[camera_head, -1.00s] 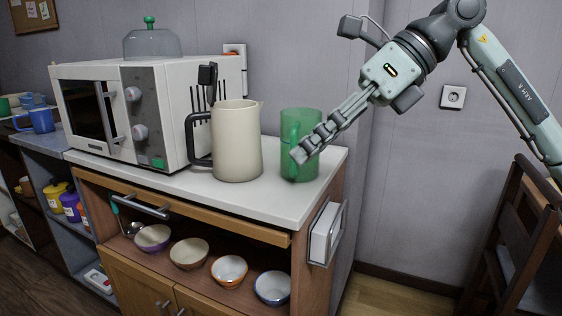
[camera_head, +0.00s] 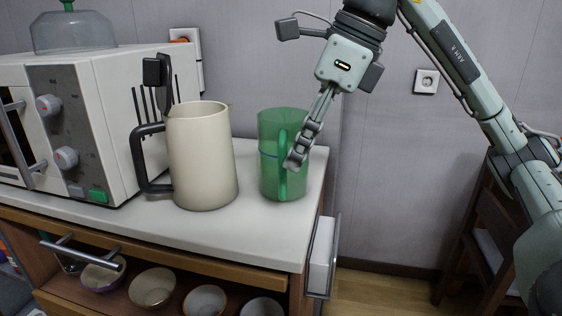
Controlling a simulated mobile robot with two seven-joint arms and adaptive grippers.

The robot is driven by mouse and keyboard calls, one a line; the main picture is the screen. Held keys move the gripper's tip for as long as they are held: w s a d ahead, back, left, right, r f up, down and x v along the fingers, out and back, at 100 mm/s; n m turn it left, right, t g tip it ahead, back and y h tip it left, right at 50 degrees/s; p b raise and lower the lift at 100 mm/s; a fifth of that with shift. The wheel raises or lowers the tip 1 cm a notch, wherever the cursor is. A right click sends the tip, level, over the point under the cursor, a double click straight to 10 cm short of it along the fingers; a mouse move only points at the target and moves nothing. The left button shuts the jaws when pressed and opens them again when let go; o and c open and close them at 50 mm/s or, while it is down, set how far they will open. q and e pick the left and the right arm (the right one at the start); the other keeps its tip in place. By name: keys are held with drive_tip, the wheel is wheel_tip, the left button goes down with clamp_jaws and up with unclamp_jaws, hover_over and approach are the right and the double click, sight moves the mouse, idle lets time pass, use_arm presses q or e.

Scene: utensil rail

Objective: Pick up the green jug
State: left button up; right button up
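The translucent green jug (camera_head: 268,142) stands upright near the right end of the white countertop. Its handle (camera_head: 282,172) faces toward me. My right gripper (camera_head: 296,160) comes down from above. Its fingers overlap the right side of the jug, beside the handle in the picture. The fingers line up one behind the other from this angle, so I cannot tell whether they touch the handle or how far apart they are. My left gripper is not in view.
A cream kettle (camera_head: 205,160) with a black handle stands close to the left of the jug. A white microwave (camera_head: 95,120) with a glass dome (camera_head: 72,32) on top is further left. Bowls (camera_head: 152,287) sit on the shelf below the countertop (camera_head: 245,235).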

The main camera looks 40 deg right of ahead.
sight(283, 195)
drive_tip(key=x, duration=0.5)
drive_tip(key=shift+w+a+r, duration=0.1)
drive_tip(key=shift+w+a, duration=0.05)
drive_tip(key=shift+w, duration=0.3)
drive_tip(key=shift+c, duration=0.6)
clamp_jaws()
